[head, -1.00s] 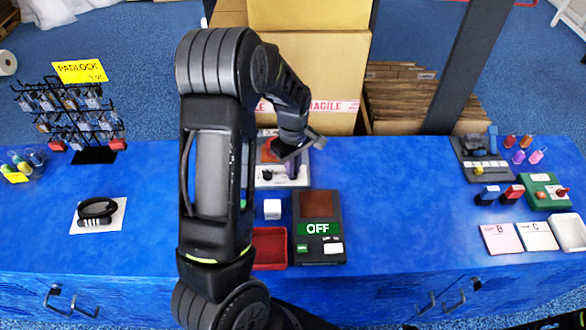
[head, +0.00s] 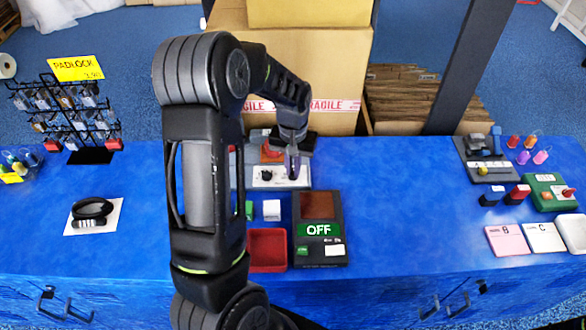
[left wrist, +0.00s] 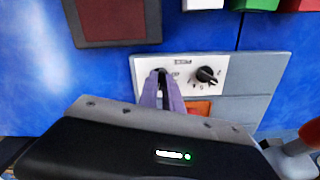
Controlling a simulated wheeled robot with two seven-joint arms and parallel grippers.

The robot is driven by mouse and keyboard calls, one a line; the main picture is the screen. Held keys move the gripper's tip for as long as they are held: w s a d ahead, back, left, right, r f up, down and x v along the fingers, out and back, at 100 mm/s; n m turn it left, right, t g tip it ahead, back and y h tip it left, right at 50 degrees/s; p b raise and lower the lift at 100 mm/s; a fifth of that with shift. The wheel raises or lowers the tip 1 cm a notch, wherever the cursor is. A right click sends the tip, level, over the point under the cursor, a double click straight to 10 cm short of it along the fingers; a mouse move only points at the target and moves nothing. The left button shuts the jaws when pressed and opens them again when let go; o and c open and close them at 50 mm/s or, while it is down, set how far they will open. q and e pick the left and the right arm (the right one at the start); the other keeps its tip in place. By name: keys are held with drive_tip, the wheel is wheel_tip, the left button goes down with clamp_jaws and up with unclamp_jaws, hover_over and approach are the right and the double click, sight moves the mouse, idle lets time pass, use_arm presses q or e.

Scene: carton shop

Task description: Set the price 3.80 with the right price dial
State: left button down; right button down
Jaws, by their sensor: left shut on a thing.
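The price device (head: 240,172) is a grey box with a white panel and two black dials. It stands at the back of the blue counter, and shows upside down in the left wrist view (left wrist: 262,85). The left dial (head: 267,175) is free; it also shows in the left wrist view (left wrist: 207,74). My left gripper (head: 293,172) points down at the panel's right end. In the left wrist view its purple-grey fingers (left wrist: 161,85) are shut on the right price dial (left wrist: 161,72), mostly hidden between them. A red display (left wrist: 197,107) is partly covered; its digits are unreadable. My right gripper is out of view.
A dark terminal (head: 320,215) reading OFF stands just in front, beside a red tray (head: 267,262) and a white block (head: 271,210). Cartons (head: 300,75) rise behind. A padlock rack (head: 65,110) stands left.

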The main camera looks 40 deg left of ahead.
use_arm(q)
drive_tip(key=shift+m, duration=1.4)
drive_tip(key=c, duration=1.5)
unclamp_jaws()
drive_tip(key=shift+r, duration=0.1)
wheel_tip(320, 180, up, 8)
drive_tip(key=shift+f+b, duration=0.15)
drive_tip(key=shift+b, duration=0.25)
